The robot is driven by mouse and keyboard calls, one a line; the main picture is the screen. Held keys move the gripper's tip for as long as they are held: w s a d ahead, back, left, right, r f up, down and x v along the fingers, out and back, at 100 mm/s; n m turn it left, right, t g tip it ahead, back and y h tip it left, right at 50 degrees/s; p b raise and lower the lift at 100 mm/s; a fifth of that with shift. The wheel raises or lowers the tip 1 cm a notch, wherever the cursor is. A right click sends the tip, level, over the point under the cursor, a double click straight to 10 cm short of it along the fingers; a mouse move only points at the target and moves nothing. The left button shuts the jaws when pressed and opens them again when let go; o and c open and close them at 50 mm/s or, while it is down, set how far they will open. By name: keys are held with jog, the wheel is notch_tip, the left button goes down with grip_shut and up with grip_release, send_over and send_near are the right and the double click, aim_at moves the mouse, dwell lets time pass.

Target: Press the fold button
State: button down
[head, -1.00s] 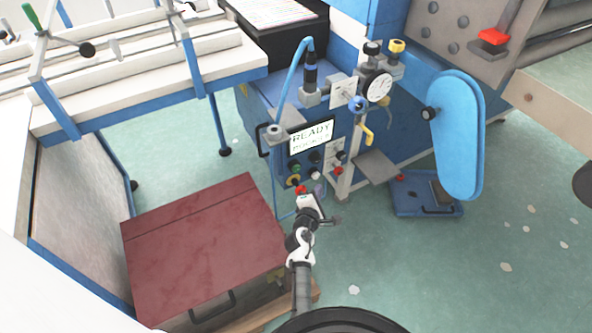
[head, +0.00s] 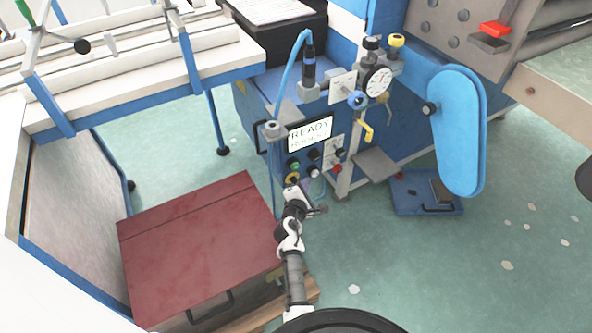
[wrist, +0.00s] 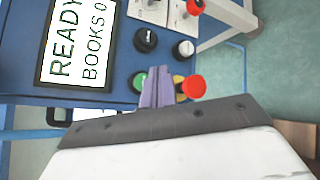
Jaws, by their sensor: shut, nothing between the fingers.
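The control panel on the blue machine has a screen (head: 310,134) that reads READY; in the wrist view the screen (wrist: 77,42) reads READY, BOOKS 0. I see no fold label. My gripper (wrist: 156,87) has its purple fingers shut and empty. In the wrist view they overlap the green button's right side, beside the red one. Contact cannot be told. In the head view the green button (head: 293,163) lies just beyond my gripper (head: 291,184).
A dark red lidded box (head: 195,245) stands left of my arm. A blue-framed bench (head: 140,95) is at the upper left. A dial gauge (head: 378,81), a yellow lever (head: 365,131) and a rounded blue guard (head: 457,130) are right of the panel.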

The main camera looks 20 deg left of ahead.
aim_at(295, 166)
jog(key=shift+w+a+b, duration=0.35)
jog(key=shift+w+a, duration=0.3)
jog(key=shift+a, duration=0.2)
jog(key=shift+w+a+b, duration=0.35)
jog(key=shift+w+a, duration=0.25)
jog(key=shift+a, duration=0.2)
dwell(0.9)
jog(key=shift+w+a, duration=0.25)
jog(key=shift+a, duration=0.05)
